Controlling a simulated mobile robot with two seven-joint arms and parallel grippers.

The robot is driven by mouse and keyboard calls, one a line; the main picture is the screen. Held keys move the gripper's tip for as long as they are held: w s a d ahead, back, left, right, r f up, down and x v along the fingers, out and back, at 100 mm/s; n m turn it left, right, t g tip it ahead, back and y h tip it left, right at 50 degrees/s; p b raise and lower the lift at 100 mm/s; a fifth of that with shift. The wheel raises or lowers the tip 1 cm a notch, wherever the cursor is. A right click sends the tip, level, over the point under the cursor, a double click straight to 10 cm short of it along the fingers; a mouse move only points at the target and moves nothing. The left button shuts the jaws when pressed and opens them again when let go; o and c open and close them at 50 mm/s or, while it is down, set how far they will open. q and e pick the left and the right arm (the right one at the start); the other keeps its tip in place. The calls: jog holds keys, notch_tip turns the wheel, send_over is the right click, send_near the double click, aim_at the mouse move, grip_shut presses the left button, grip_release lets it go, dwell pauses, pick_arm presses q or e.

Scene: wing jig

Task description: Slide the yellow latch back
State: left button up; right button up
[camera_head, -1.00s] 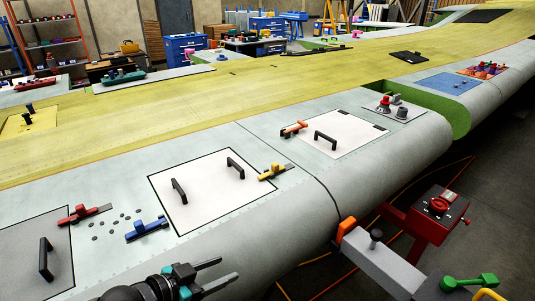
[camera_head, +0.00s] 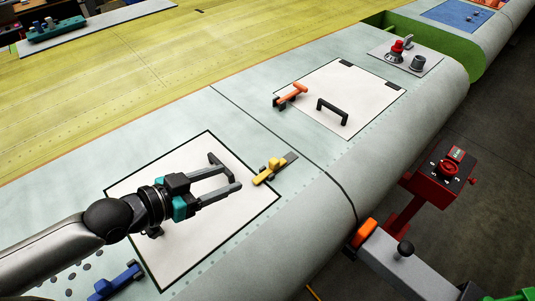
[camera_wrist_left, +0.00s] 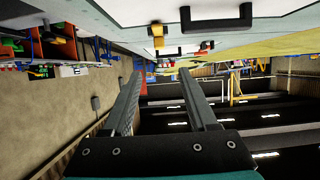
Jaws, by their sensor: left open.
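The yellow latch (camera_head: 268,171) sits at the right edge of the near white panel (camera_head: 195,256), on a dark grey rail (camera_head: 287,160) that runs up and right from it. Its yellow part reaches to the panel's black border. It also shows in the left wrist view as a yellow-orange block (camera_wrist_left: 157,31) at the top. My left gripper (camera_head: 231,175) is open and empty above the panel, its two fingers pointing towards the latch and a short gap from it. The fingers (camera_wrist_left: 161,76) are apart in the left wrist view too. My right gripper is not in view.
A black handle (camera_head: 218,160) stands on the panel, partly behind my left gripper. A blue latch (camera_head: 116,283) is at the lower left. An orange latch (camera_head: 291,94) and another black handle (camera_head: 332,111) are on the far white panel. A red box (camera_head: 440,172) stands off the wing's edge.

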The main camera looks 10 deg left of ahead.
aim_at(272, 162)
pick_arm(q)
jog(key=x, duration=1.4)
jog(key=shift+w+d, duration=0.15)
jog(key=shift+d, duration=0.15)
grip_shut()
dwell(1.1)
